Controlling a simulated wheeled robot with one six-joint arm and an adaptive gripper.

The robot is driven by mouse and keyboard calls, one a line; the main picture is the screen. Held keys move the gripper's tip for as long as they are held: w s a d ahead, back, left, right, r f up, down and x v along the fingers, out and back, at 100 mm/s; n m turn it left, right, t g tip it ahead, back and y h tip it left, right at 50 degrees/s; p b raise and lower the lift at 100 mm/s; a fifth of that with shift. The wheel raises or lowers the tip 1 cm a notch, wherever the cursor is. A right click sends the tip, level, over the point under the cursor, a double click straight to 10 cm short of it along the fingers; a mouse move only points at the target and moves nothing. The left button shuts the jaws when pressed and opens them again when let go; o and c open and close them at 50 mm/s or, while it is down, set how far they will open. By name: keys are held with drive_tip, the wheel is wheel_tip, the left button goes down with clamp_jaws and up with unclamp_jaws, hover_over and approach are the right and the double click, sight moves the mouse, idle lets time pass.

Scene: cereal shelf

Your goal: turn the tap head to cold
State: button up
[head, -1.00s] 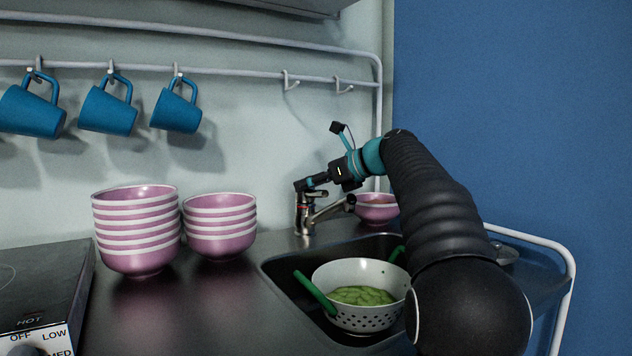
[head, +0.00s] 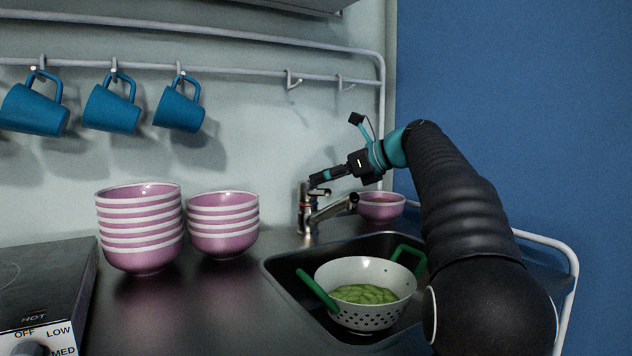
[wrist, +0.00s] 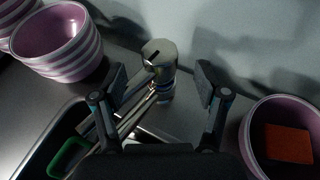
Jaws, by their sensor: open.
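The chrome tap (head: 308,217) stands at the back edge of the sink, its spout reaching right over the basin. Its head shows in the wrist view (wrist: 159,54), with a dark slot on top. My gripper (head: 318,180) is at the tap head's upper right in the head view. In the wrist view my gripper (wrist: 160,82) is open, its two fingers apart, with the tap head a little beyond and between the fingertips. I cannot tell whether a finger touches the lever. Nothing is held.
A white colander (head: 338,274) with green handles and green contents sits in the sink (head: 285,268). A pink bowl (head: 380,209) holding something reddish stands right of the tap. Stacked pink bowls (head: 140,235) stand left. Blue mugs (head: 112,108) hang above.

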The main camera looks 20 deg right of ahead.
drive_tip(key=v, duration=0.8)
drive_tip(key=shift+w, duration=0.1)
drive_tip(key=shift+c, duration=0.3)
